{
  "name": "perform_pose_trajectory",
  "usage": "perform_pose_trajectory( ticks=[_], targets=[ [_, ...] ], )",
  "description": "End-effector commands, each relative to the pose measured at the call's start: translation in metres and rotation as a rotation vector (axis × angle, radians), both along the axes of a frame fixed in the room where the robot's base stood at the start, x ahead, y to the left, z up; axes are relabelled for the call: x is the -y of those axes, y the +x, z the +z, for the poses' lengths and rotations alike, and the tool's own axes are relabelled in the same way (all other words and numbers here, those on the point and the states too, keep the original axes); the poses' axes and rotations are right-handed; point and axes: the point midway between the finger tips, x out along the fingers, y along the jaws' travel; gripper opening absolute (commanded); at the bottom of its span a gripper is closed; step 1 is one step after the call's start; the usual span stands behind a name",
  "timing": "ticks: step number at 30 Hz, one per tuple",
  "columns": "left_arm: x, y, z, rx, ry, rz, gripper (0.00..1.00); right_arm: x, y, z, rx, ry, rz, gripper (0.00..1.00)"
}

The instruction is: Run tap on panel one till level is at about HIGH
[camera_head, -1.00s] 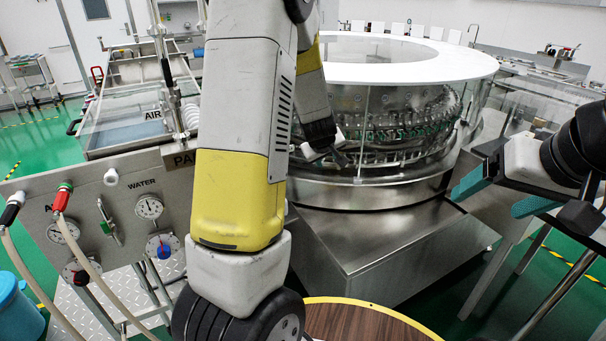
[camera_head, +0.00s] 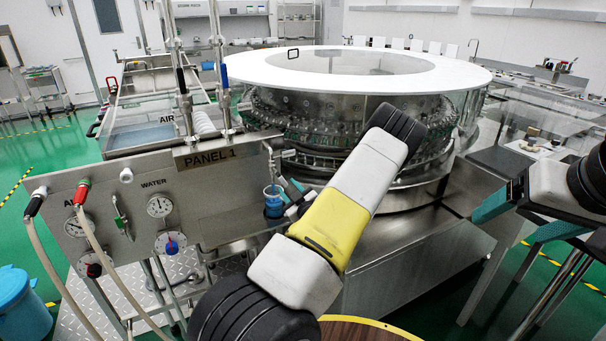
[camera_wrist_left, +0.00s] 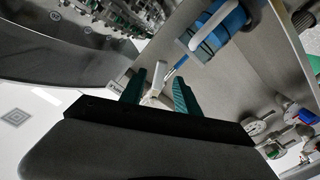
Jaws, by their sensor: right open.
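Panel one (camera_head: 215,215) is the steel panel with the "PANEL 1" label. Its tap (camera_head: 268,158) stands at the right end, above a blue cup (camera_head: 273,205). The cup's level and any HIGH mark are too small to read. My left gripper (camera_head: 294,196) is just right of the cup and partly hidden by its arm. The left wrist view shows its teal fingers (camera_wrist_left: 158,92) apart, with a pale lever-like piece (camera_wrist_left: 155,86) in the gap; I cannot tell whether they touch it. The cup (camera_wrist_left: 218,28) is above them there. My right gripper (camera_head: 515,212) is open and empty at the right.
The round washer (camera_head: 350,130) with a white top stands behind the panel's right end. Gauges (camera_head: 159,206), a blue knob (camera_head: 171,246) and hoses (camera_head: 60,270) are on the panel's left. A brown round table (camera_head: 365,331) is at the bottom.

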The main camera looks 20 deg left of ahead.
Motion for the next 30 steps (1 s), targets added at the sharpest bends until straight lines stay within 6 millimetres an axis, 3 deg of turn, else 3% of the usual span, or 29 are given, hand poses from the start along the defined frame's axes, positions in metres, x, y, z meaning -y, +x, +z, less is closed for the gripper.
perform_pose_trajectory(
  ticks=[15,26,30],
  targets=[
    [-0.053,0.045,0.000,0.002,0.002,0.001,0.38,0.000,0.000,0.000,0.000,0.000,0.000,0.81],
    [-0.059,0.050,0.000,0.001,0.003,0.001,0.38,0.000,0.000,0.000,0.000,0.000,0.000,0.81],
    [-0.059,0.050,0.000,0.001,0.003,0.001,0.15,0.000,0.000,0.000,0.000,0.000,0.000,0.81]
  ],
)
